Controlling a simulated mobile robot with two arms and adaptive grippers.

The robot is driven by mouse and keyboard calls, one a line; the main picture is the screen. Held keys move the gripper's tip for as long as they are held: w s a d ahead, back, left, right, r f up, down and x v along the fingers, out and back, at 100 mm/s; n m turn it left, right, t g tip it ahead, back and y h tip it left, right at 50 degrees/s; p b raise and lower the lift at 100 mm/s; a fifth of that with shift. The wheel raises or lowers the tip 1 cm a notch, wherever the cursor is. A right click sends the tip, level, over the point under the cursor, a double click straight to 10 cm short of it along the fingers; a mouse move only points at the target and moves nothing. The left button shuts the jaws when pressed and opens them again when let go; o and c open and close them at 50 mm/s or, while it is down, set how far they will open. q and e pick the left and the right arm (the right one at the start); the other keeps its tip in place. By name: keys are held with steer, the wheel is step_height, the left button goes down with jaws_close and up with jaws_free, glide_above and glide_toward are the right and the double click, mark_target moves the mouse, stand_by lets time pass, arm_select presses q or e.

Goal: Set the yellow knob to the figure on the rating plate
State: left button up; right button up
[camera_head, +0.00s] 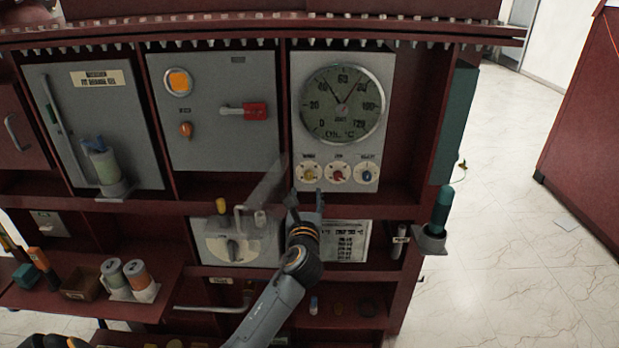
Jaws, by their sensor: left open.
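The yellow knob (309,174) is the leftmost of three small knobs on white dials below the round oil temperature gauge (342,104). A red knob (337,174) and a blue knob (366,174) sit to its right. Their scale marks are too small to read. The white rating plate (346,242) is on the panel below, with several lines of figures too small to read and its left part hidden by my arm. My left gripper (305,199) is open and empty, its fingers pointing up just below the yellow knob and apart from it. My right gripper is not in view.
A grey box with a dial (236,240) and a yellow-topped post stands left of my gripper. A red handle (245,110) sticks out of the upper middle panel. A teal-handled tool (440,210) stands in a holder at right. Open floor lies farther right.

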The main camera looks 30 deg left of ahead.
mark_target(309, 178)
arm_select(q)
steer(key=x, duration=0.8)
steer(key=shift+w+d, duration=0.15)
steer(key=shift+w, duration=0.1)
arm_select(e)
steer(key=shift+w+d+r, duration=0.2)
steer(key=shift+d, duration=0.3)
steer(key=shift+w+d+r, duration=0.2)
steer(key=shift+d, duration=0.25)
arm_select(q)
jaws_close()
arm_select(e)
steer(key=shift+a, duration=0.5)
